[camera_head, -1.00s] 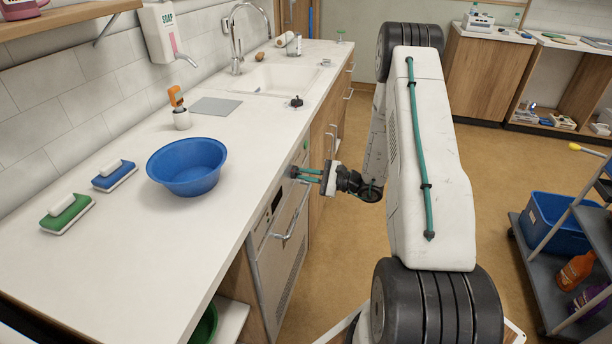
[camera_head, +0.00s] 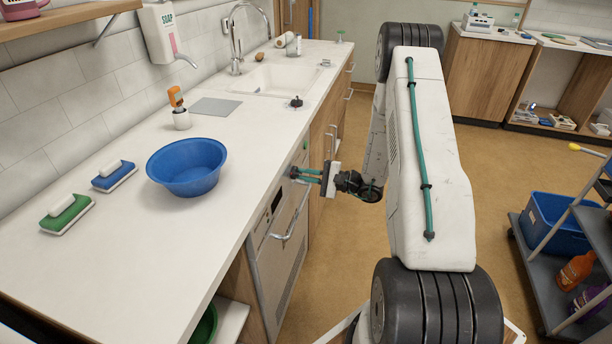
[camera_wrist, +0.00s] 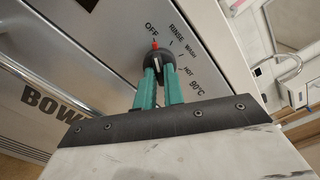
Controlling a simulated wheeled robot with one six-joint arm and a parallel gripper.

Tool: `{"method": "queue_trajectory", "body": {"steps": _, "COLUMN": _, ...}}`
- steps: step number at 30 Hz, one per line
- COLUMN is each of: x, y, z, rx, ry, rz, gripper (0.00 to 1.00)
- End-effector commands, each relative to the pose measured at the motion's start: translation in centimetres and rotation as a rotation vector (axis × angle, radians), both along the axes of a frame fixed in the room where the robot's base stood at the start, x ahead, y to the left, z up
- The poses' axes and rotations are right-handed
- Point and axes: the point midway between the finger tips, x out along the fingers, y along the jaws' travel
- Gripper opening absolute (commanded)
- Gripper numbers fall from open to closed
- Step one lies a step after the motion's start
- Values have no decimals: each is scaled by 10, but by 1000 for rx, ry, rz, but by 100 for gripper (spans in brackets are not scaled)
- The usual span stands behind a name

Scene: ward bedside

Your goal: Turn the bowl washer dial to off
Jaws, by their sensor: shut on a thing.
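The bowl washer (camera_head: 276,245) is a metal-fronted machine under the counter. Its dial (camera_wrist: 157,55) is a dark round knob with a red pointer mark. In the wrist view the red mark points up toward the OFF label (camera_wrist: 152,28). The labels RINSE, WASH, HOT and 90°C follow round to the right. My gripper (camera_wrist: 158,72) has its green fingers shut on the dial, one on each side. In the head view my gripper (camera_head: 294,173) is at the washer's upper front panel, and the dial is mostly hidden by the fingertips.
A washer door handle (camera_head: 290,222) sticks out below my gripper. The counter (camera_head: 235,225) above holds a blue bowl (camera_head: 187,168), two scrub brushes and a sink (camera_head: 278,78). A trolley (camera_head: 545,280) with a blue bin stands at right. Floor between is open.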

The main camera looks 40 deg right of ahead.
Motion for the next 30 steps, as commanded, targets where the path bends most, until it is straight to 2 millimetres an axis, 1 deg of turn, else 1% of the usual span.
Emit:
{"method": "queue_trajectory", "body": {"steps": 3, "x": -1, "y": 0, "z": -1, "rx": 1, "ry": 2, "rz": 0, "gripper": 0}}
{"method": "queue_trajectory", "body": {"steps": 4, "x": -1, "y": 0, "z": -1, "rx": 1, "ry": 2, "rz": 0, "gripper": 16}}
{"method": "queue_trajectory", "body": {"steps": 6, "x": -1, "y": 0, "z": -1, "rx": 1, "ry": 2, "rz": 0, "gripper": 32}}
{"method": "queue_trajectory", "body": {"steps": 14, "x": 0, "y": 1, "z": 0, "rx": 1, "ry": 2, "rz": 2, "gripper": 32}}
{"method": "queue_trajectory", "body": {"steps": 17, "x": -5, "y": -3, "z": 0, "rx": 1, "ry": 2, "rz": -1, "gripper": 32}}
{"method": "queue_trajectory", "body": {"steps": 20, "x": -16, "y": -12, "z": 0, "rx": 1, "ry": 1, "rz": -2, "gripper": 32}}
{"method": "queue_trajectory", "body": {"steps": 27, "x": -48, "y": -37, "z": -1, "rx": 1, "ry": 2, "rz": -3, "gripper": 32}}
{"method": "queue_trajectory", "body": {"steps": 30, "x": -57, "y": -44, "z": -1, "rx": 1, "ry": 2, "rz": -2, "gripper": 32}}
